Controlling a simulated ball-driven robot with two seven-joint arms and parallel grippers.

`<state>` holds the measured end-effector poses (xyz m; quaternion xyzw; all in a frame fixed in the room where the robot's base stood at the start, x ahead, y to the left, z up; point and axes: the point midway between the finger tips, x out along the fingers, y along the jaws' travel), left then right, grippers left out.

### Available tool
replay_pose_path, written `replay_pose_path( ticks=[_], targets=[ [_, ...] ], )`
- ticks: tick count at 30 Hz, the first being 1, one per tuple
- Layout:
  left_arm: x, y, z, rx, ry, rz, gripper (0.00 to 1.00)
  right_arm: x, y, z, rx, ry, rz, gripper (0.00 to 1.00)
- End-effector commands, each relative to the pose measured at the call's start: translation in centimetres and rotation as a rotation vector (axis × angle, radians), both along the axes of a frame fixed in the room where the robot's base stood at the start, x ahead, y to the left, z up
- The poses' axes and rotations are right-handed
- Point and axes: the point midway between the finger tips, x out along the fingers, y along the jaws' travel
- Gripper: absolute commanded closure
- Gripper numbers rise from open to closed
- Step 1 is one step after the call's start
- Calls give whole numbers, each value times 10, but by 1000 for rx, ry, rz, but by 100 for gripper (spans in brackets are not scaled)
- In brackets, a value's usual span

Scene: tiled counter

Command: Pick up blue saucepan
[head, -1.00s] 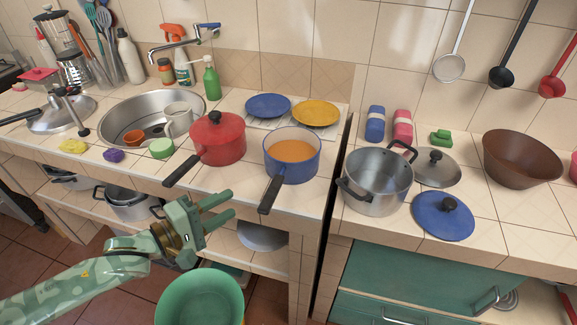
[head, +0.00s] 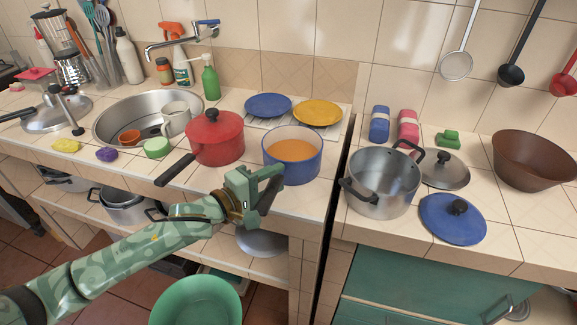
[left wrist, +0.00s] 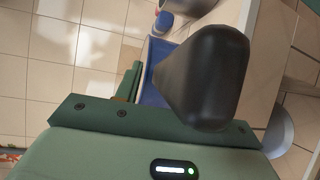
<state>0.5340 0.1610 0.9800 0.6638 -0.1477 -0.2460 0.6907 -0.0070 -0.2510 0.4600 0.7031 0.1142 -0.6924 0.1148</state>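The blue saucepan (head: 291,166) stands upright at the counter's front edge, with orange contents inside. Its dark handle (head: 265,203) points toward the front and is partly hidden by my gripper. My left gripper (head: 270,184) is at the handle, close in front of the pan wall. In the left wrist view the dark handle (left wrist: 203,78) fills the middle, with one green finger to its left and a gap between them. The other finger is hidden there. The gripper looks open around or beside the handle; I cannot tell which. My right gripper is not in view.
A red lidded pot (head: 214,139) stands just left of the saucepan, its handle near my left arm. A steel pot (head: 381,184) and a blue lid (head: 453,221) are on the right counter. Blue (head: 268,104) and yellow (head: 318,111) plates lie behind. A green bucket (head: 197,301) is below.

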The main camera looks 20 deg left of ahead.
Motion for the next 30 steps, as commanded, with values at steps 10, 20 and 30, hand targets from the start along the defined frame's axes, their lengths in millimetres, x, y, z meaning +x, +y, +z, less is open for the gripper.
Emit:
replay_pose_path(
  ticks=[10,20,30],
  targets=[
    [0,0,0,0,0,0,100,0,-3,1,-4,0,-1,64],
    [-1,1,0,1,1,0,100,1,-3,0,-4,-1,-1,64],
    [-1,1,-1,2,1,1,100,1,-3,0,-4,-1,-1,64]
  ],
)
